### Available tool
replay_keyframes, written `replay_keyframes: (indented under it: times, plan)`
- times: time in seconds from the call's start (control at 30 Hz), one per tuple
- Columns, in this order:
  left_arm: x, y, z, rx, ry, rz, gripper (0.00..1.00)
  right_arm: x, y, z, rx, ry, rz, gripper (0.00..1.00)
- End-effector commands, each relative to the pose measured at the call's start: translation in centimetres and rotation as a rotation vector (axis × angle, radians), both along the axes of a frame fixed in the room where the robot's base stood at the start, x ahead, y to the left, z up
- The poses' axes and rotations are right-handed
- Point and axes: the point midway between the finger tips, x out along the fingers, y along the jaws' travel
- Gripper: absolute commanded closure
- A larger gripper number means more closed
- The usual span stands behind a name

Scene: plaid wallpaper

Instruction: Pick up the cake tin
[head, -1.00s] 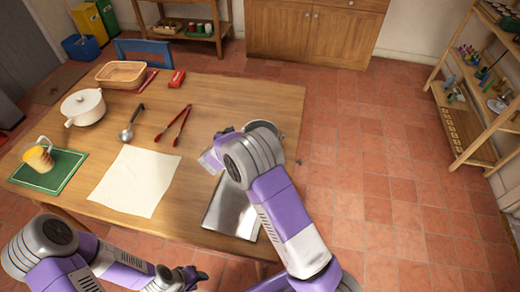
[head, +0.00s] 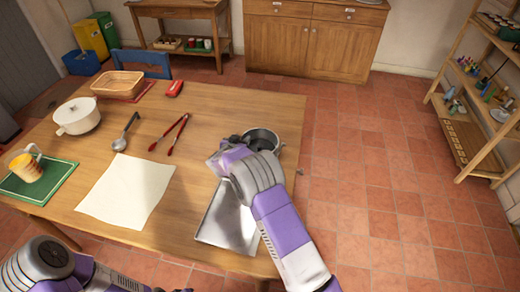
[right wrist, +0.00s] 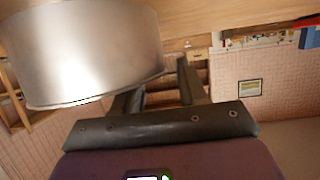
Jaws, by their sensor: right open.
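The cake tin (head: 262,138) is a round, dark grey metal tin near the right edge of the table, partly hidden behind my right wrist. In the right wrist view a large silver round wall, the cake tin (right wrist: 85,50), fills the upper left. My right gripper (right wrist: 162,85) is open, its two dark fingers beside the tin's lower right edge. The tin overlaps one finger; whether its wall is between the fingers I cannot tell. In the head view my right wrist hides most of this gripper. My left gripper barely shows at the bottom edge.
A flat metal tray (head: 226,222) lies under my right arm.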

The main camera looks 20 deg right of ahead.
Motion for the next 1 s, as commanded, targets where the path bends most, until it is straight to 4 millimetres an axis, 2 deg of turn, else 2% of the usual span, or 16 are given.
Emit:
replay_keyframes:
  times: [0.2, 0.47, 1.0]
  plan:
    - [0.0, 0.0, 0.04, 0.0, 0.0, 0.0, 0.57, 0.02, -0.03, 0.04, 0.0, 0.0, 0.0, 0.6]
    - [0.0, 0.0, 0.04, 0.0, 0.0, 0.0, 0.57, 0.01, -0.01, 0.02, 0.001, 0.001, 0.0, 1.0]
    - [-0.01, 0.0, 0.09, 0.0, 0.0, 0.0, 0.57, -0.04, 0.1, -0.02, 0.002, 0.003, 0.002, 1.0]
